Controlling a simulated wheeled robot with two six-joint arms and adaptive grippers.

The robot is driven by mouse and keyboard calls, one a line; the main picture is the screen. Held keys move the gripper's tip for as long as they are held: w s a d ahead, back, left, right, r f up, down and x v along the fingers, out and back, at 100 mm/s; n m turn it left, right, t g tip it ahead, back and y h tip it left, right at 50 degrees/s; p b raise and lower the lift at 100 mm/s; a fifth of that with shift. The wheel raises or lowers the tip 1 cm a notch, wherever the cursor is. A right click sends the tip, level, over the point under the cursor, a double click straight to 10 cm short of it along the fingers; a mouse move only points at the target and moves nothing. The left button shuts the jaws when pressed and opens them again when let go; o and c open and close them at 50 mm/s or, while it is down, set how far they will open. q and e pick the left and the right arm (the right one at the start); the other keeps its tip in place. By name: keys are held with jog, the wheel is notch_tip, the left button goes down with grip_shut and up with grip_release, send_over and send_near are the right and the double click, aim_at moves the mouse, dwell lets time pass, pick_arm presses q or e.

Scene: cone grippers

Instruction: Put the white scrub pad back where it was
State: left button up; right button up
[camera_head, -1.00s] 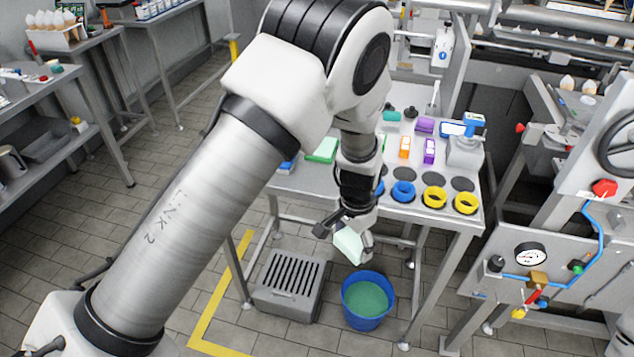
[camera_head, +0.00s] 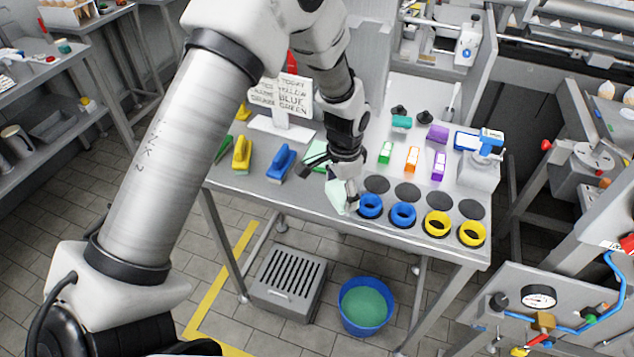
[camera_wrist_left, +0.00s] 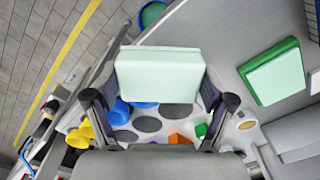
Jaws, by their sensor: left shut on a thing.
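A pale whitish-mint scrub pad (camera_head: 337,194) is held in my left gripper (camera_head: 338,182), above the front edge of the steel table (camera_head: 340,225) and left of the blue rings. In the left wrist view the pad (camera_wrist_left: 160,80) sits between the two fingers, which are shut on its sides. A second pad, green with a pale face (camera_wrist_left: 275,75), lies on the table; in the head view it is mostly hidden behind my gripper. My right gripper is not in view.
Blue rings (camera_head: 403,214) and yellow rings (camera_head: 437,223) stand along the front edge, with dark round spots behind. Yellow (camera_head: 242,154) and blue (camera_head: 281,162) brushes and a sign (camera_head: 284,100) are at the left. A blue bucket (camera_head: 349,316) and a grey slotted box (camera_head: 285,282) stand on the floor.

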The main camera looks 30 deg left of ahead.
pick_arm(q)
jog(key=p, duration=0.2)
send_over(317, 197)
jog(key=shift+d+f, duration=0.15)
jog(key=shift+f, duration=0.25)
jog(key=shift+a+f, duration=0.2)
jog(key=shift+a, duration=0.05)
jog(key=shift+s+f+p, duration=0.25)
jog(key=shift+f+p, duration=0.4)
jog(key=shift+f, duration=0.55)
jog(key=shift+w+f, duration=0.1)
jog(key=shift+f, duration=0.25)
jog(key=shift+w+f, duration=0.15)
jog(key=shift+f, duration=0.1)
jog(key=o, duration=0.9)
